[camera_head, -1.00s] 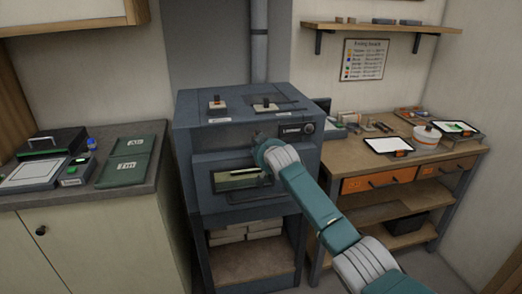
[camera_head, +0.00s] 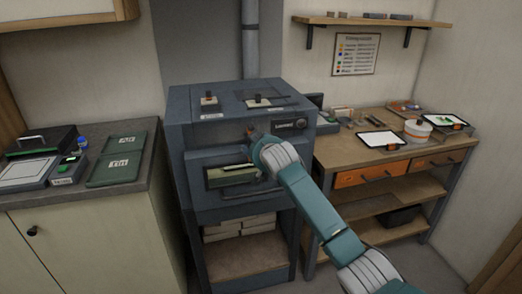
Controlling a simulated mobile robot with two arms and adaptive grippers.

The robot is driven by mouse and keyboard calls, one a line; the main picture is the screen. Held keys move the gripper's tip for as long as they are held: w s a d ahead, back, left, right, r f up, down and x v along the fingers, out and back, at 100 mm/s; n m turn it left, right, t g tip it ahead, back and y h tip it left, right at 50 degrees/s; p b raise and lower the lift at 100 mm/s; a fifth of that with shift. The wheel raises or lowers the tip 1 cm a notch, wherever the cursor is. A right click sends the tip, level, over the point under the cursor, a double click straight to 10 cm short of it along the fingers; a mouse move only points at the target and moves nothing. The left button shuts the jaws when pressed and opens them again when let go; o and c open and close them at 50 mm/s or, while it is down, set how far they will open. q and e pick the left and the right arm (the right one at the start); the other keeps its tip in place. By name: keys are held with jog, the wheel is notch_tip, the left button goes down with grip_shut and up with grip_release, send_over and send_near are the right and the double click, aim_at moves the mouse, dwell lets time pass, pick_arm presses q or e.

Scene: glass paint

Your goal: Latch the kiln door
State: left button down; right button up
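The kiln (camera_head: 190,135) is a dark blue-grey box on a stand in the middle. Its door (camera_head: 215,199) is on the front face, with a lit window (camera_head: 228,175) in it. The door looks shut or nearly so; I cannot tell if it is latched. My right arm, teal and grey, reaches from the lower right to the right part of the kiln front. My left gripper is not in view.
Bricks (camera_head: 238,228) lie on the shelf below. At right is a wooden workbench (camera_head: 340,158) with a tablet (camera_head: 380,139) and a white pot (camera_head: 417,129). At left, a grey counter (camera_head: 150,165) holds green trays (camera_head: 124,160) and a scale.

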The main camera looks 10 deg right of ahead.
jog(key=v, duration=0.7)
jog(key=shift+s, duration=0.4)
jog(key=s+d+f+g, duration=0.1)
jog(key=s+f+g, duration=0.15)
jog(key=f, duration=1.25)
jog(key=s+d+f+g, duration=0.15)
jog(key=s+f, duration=0.25)
jog(key=f, duration=1)
jog(key=s+d+f+g+b, duration=0.1)
jog(key=s+f, duration=0.6)
jog(key=f, duration=0.4)
jog(key=s+d+f+g, duration=0.1)
jog(key=s+f+g, duration=0.1)
jog(key=s+f, duration=0.7)
jog(key=s+f+n+g, duration=0.1)
jog(key=s+f+g, duration=0.1)
jog(key=s+f, duration=1.55)
jog(key=s+f+g, duration=0.1)
jog(key=s+f, duration=0.2)
jog(key=s, duration=1.2)
jog(key=s+d+f+g, duration=0.1)
jog(key=s+f+g, duration=0.1)
jog(key=s, duration=1.3)
jog(key=shift+d+f+n+b, duration=0.2)
jog(key=shift+f+n+b, duration=0.2)
jog(key=shift+f, duration=0.35)
